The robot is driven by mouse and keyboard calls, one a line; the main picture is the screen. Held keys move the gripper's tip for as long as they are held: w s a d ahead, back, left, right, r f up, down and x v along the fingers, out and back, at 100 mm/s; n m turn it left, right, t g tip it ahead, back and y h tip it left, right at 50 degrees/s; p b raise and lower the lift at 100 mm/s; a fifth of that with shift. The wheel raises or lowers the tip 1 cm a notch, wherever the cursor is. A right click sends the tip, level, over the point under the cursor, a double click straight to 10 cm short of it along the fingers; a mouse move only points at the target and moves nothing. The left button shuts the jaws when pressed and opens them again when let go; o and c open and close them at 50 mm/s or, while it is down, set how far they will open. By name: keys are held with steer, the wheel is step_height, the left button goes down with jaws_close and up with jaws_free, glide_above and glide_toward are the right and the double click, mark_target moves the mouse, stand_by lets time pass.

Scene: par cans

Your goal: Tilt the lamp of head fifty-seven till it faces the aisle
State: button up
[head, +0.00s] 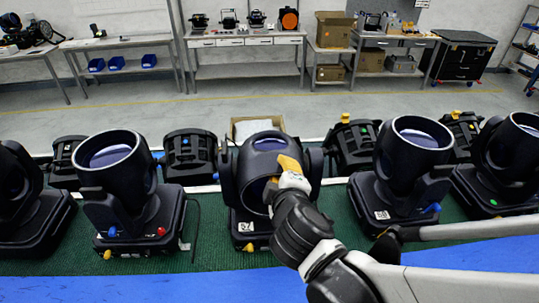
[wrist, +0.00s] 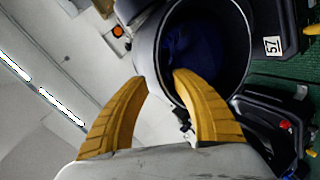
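The lamp of head fifty-seven (head: 262,150) is the black moving head in the middle of the row in the head view. Its barrel is tipped so its dark mouth faces my side, low. In the wrist view the barrel (wrist: 240,22) shows its open mouth with a dark blue inside, and a white label (wrist: 272,46) reading 57 is on its base. My gripper (head: 280,178) is at the barrel's rim. In the wrist view its yellow fingers (wrist: 160,77) stand apart, one outside the rim and one over the mouth. I cannot tell whether they touch it.
Similar heads stand close on both sides, one on the left (head: 117,170) and one on the right (head: 408,160), with lenses tilted upward. More heads stand behind. An open cardboard box (head: 257,124) lies behind the lamp. Workbenches (head: 245,37) line the far wall across clear grey floor.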

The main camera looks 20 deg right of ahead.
steer(key=v, duration=1.2)
stand_by(0.4)
stand_by(0.4)
steer(key=d+f+m+g+y+b, duration=0.1)
steer(key=f+m+b, duration=0.4)
steer(key=f+b, duration=0.5)
steer(key=d+f+m+g+y+b, duration=0.1)
steer(key=d+f+m+g+b, duration=0.2)
steer(key=f+b, duration=0.7)
steer(key=shift+w+d+f+m+g+y, duration=0.25)
steer(key=shift+f+m+g, duration=0.85)
steer(key=shift+f+m, duration=0.85)
steer(key=shift+f+n, duration=0.35)
